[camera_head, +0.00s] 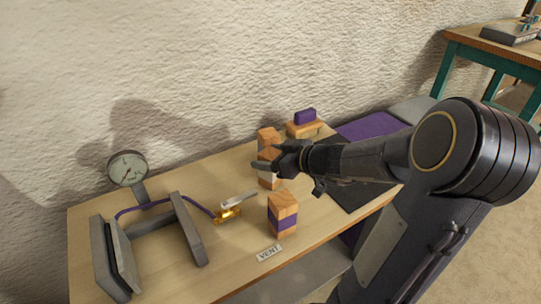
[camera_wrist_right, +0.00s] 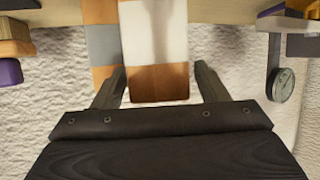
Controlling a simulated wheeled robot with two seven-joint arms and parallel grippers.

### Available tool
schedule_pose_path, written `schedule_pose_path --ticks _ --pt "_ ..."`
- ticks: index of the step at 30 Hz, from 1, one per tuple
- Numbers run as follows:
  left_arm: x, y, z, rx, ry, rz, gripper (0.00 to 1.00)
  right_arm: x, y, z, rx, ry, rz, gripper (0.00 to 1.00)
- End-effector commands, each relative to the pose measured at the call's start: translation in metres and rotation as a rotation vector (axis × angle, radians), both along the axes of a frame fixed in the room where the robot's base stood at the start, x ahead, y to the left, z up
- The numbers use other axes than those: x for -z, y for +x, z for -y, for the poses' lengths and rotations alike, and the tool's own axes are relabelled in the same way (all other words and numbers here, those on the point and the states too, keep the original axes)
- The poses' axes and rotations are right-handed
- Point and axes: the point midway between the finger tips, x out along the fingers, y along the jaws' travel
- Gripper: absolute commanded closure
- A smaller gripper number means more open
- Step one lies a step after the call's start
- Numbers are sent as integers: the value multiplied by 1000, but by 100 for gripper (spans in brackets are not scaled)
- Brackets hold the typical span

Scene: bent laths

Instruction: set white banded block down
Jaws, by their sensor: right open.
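The white banded block (camera_wrist_right: 155,40) stands upright on the table. Its wooden top end and broad white band show in the right wrist view. In the head view, its wooden lower end (camera_head: 268,183) shows below my right gripper (camera_head: 264,165), which hides most of the band. My right gripper is open, and in the wrist view its fingers (camera_wrist_right: 160,88) are on either side of the block, with a gap at each side. My left gripper is not in view.
A grey banded block (camera_wrist_right: 102,42) stands close beside the white one. A purple banded block (camera_head: 283,222) stands nearer the front edge. A brass valve (camera_head: 228,213), a grey frame (camera_head: 190,230) and a gauge (camera_head: 127,168) are at left. A purple block (camera_head: 305,116) rests on wood behind.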

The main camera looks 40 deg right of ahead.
Motion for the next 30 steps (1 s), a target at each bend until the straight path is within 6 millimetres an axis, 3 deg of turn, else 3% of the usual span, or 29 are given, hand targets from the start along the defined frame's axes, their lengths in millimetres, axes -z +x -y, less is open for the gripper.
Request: schedule_pose_path --ticks 16,21,30 --pt "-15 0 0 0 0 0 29 -42 -93 28 2 -2 2 33" --pt "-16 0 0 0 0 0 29 -46 -105 30 0 1 1 33" --pt "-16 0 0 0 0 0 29 -46 -107 31 -1 1 0 33"
